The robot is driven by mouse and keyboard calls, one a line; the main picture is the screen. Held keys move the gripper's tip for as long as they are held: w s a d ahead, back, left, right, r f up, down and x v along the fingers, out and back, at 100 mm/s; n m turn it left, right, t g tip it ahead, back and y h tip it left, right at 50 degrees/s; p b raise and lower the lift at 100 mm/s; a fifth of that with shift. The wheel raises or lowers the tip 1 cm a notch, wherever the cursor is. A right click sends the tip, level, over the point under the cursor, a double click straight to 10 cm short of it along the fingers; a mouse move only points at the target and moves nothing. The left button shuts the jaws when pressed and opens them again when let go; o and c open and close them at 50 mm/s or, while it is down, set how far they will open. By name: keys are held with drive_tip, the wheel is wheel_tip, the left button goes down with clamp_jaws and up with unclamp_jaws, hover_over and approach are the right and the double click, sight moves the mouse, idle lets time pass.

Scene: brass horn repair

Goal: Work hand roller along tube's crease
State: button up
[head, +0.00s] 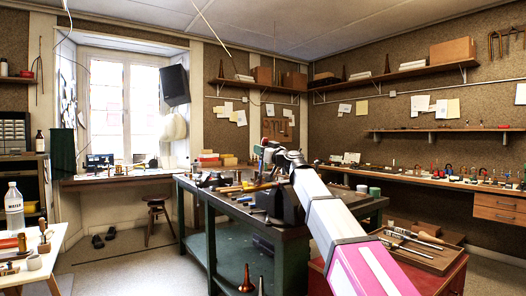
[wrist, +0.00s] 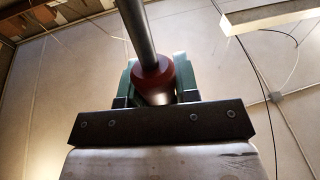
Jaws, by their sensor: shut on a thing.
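In the wrist view, my gripper (wrist: 157,88) has its two green fingers closed on the red-brown handle (wrist: 155,82) of a tool, with a grey metal shaft (wrist: 136,30) running up and away. This looks like the hand roller; its working end is out of the picture. In the head view, my gripper (head: 266,152) is small above the far part of the green workbench, and the tool in it is hard to make out. A thin brass-coloured tube (head: 252,188) lies level on the bench beside a dark block like a vise (head: 285,205). No crease can be seen.
The green workbench (head: 215,245) carries several small tools. A wooden tray of tools (head: 440,258) stands on a red cabinet at the right front. A stool (head: 157,205) stands by the window.

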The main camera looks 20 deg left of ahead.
drive_tip(key=shift+s+a, duration=0.15)
drive_tip(key=shift+s+a+f, duration=0.1)
drive_tip(key=shift+s+a, duration=0.3)
drive_tip(key=shift+s, duration=0.1)
drive_tip(key=shift+s+a, duration=0.35)
drive_tip(key=shift+s, duration=0.05)
drive_tip(key=shift+s+a, duration=0.3)
idle(0.3)
